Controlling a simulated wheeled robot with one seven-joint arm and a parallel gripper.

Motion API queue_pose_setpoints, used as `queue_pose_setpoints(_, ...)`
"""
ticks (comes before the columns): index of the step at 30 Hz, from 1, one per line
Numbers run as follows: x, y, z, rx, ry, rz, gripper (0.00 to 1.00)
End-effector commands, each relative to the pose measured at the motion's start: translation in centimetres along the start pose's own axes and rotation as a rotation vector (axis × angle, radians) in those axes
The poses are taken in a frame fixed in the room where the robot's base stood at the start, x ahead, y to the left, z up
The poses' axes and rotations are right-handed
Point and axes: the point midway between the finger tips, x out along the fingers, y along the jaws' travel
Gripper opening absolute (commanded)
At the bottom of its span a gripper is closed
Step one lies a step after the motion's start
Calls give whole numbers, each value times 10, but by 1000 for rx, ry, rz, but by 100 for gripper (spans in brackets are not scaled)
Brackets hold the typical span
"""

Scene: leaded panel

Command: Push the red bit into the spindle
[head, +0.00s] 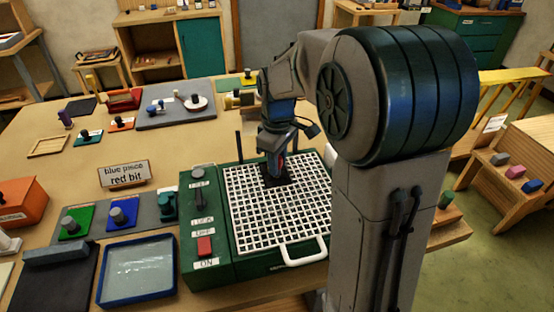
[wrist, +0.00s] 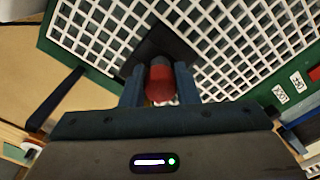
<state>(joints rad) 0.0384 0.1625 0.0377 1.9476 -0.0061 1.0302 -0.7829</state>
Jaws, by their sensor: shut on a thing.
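The red bit (wrist: 160,85) is between the two fingers of my gripper (wrist: 158,88) in the wrist view. My gripper is shut on it. In the head view my gripper (head: 276,165) points down over the white grid of the green machine (head: 210,240). Only a sliver of red shows there.
The machine's box carries a red switch (head: 205,246) marked OFF and ON. A blue-rimmed tray (head: 138,270) and green and blue blocks with knobs lie beside the machine. A thin dark post (head: 239,146) rises behind it.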

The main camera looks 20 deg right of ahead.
Motion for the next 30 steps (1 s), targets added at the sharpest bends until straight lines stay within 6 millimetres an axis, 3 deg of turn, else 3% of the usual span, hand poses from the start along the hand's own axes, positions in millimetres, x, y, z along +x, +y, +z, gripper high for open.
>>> queue_pose_setpoints(7, 7, 0, 0, 0, 0, 0, 6)
queue_pose_setpoints(8, 7, 0, 0, 0, 0, 0, 31)
queue_pose_setpoints(10, 6, 0, 0, 0, 0, 0, 50)
queue_pose_setpoints(11, 6, 0, 0, 0, 0, 0, 53)
queue_pose_setpoints(22, 0, 0, 0, 0, 1, 1, 53)
queue_pose_setpoints(26, -20, 0, 0, 0, 3, 4, 53)
queue_pose_setpoints(30, -52, 0, 0, 0, 4, 4, 53)
